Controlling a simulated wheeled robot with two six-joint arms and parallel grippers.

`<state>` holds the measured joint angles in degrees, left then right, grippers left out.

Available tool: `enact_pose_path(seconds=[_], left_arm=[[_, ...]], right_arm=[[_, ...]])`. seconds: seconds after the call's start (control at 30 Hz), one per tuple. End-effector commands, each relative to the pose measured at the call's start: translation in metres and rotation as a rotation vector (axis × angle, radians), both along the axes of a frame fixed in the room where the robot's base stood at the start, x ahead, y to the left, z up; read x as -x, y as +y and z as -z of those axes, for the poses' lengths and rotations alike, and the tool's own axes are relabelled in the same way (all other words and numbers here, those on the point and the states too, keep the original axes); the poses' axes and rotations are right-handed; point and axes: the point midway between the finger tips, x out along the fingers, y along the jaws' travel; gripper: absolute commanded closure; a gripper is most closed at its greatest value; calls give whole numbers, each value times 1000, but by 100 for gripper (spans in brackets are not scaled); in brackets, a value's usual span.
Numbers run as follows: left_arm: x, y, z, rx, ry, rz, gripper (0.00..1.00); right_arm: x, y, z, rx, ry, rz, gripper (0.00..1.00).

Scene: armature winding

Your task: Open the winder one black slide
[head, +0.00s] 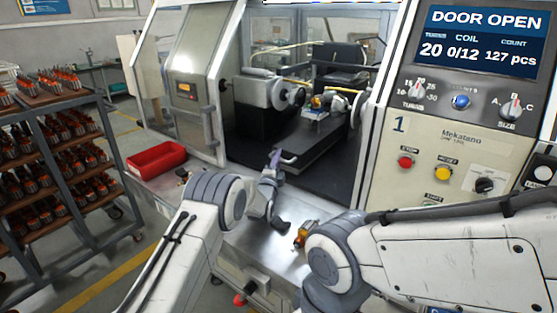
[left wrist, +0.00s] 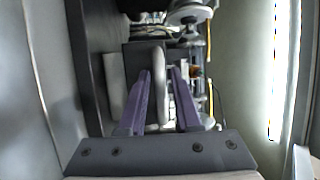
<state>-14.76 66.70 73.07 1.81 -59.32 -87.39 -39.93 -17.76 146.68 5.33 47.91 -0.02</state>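The winder one (head: 440,150) stands open at the front, and its screen (head: 483,40) reads DOOR OPEN. Inside it a black slide (head: 325,148) lies as a flat dark block between the round winding heads. My left gripper (head: 284,159) is at the front edge of the winder's opening, close to the slide's near left side. In the left wrist view its purple fingers (left wrist: 162,95) are apart, with a pale upright bar (left wrist: 160,85) showing between them. I cannot tell whether they touch it.
A red bin (head: 157,159) sits on the metal bench left of the opening. Another armature-like part (head: 316,108) sits inside the winder. A rack of armatures (head: 60,150) stands at the left.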

Motion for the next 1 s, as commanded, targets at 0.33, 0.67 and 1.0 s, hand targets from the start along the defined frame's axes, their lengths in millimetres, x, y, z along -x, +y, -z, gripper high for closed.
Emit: enact_pose_path(seconds=[0.33, 0.67, 1.0], left_arm=[[0, 0, 0, 0, 0, 0, 100], [0, 0, 0, 0, 1, 0, 100], [0, 0, 0, 0, 1, 0, 100]], right_arm=[[0, 0, 0, 0, 0, 0, 100], [0, 0, 0, 0, 0, 0, 100], [0, 0, 0, 0, 0, 0, 100]])
